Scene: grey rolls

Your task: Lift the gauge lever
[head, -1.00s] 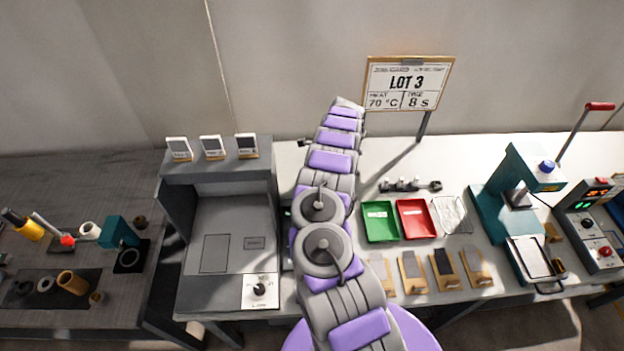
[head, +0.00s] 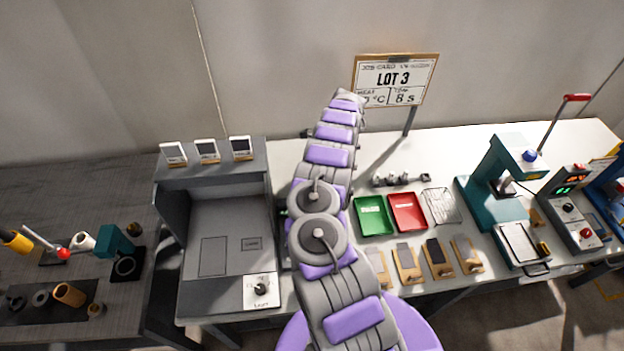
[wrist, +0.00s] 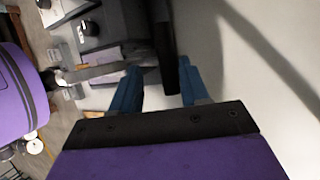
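A long lever with a red grip (head: 577,97) rises at the far right, behind the teal press (head: 497,185). Another pale lever with a red knob (head: 63,253) stands on the left bench beside a small teal device (head: 116,241). I cannot tell which is the gauge lever. My gripper (wrist: 160,82) shows two blue fingers held apart in the wrist view. A dark upright edge (wrist: 164,40) shows between and beyond them; contact cannot be judged. In the head view my arm stretches toward the back wall, and its fingers cannot be made out.
A white table (head: 320,150) carries green (head: 373,216) and red (head: 407,212) trays, several wooden sample boards (head: 438,258) and a control box (head: 569,208). A grey booth (head: 228,210) stands left of my arm. The LOT 3 sign (head: 395,78) stands behind.

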